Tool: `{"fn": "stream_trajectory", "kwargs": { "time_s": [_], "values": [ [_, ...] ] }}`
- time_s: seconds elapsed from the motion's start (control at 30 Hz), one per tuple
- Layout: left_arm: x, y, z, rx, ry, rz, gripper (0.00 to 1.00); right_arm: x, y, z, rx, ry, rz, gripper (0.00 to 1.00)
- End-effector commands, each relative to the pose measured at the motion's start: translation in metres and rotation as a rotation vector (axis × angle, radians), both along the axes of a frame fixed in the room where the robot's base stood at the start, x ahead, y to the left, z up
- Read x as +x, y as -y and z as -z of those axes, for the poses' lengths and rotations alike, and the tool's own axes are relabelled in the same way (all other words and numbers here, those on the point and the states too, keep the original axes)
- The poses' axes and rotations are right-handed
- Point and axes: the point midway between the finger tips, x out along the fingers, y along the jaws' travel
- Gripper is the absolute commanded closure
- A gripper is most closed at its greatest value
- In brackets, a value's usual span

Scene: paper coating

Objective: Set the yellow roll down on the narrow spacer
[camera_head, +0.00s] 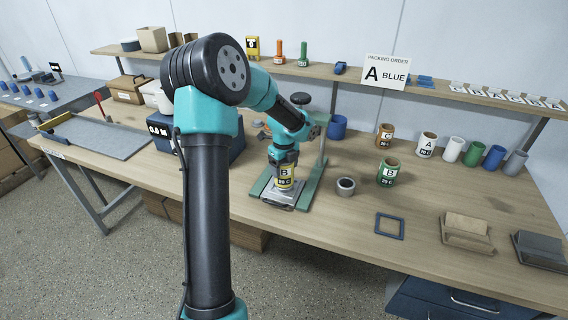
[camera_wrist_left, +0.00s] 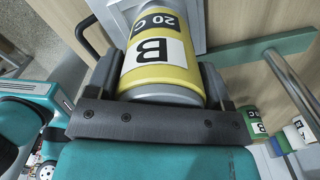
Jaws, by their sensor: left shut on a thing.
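The yellow roll (camera_head: 286,183) has a white B label and a dark "20 C" band, and stands roughly upright. It also fills the upper middle of the left wrist view (camera_wrist_left: 160,78). My left gripper (camera_head: 284,164) is shut on it from above, with one dark finger on each side. The roll is over a grey plate (camera_head: 272,198) on a green-framed stand (camera_head: 312,182). I cannot tell whether it touches the plate. I cannot tell for sure which piece is the narrow spacer; my gripper and the roll cover part of the stand. My right gripper is not in view.
A short grey ring (camera_head: 345,187) stands just right of the stand. A green roll (camera_head: 388,172), a brown roll (camera_head: 385,136) and a flat blue square frame (camera_head: 390,226) are farther right. A dark blue box (camera_head: 165,134) stands left.

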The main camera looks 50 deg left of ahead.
Motion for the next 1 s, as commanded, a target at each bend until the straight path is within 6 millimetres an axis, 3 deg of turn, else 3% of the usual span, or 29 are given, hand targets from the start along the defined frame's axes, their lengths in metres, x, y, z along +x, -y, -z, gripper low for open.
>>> {"fn": "stream_trajectory", "kwargs": {
  "time_s": [0.93, 0.97, 1.0],
  "values": [
    [0.0001, 0.0003, 0.0021, 0.0, 0.0, 0.0, 0.53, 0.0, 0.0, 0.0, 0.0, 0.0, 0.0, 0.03],
    [0.0001, 0.0003, 0.0021, 0.0, 0.0, 0.0, 0.24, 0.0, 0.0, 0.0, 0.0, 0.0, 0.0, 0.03],
    [0.0001, 0.0004, 0.0021, 0.0, 0.0, 0.0, 0.2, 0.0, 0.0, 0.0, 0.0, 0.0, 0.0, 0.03]
  ]
}}
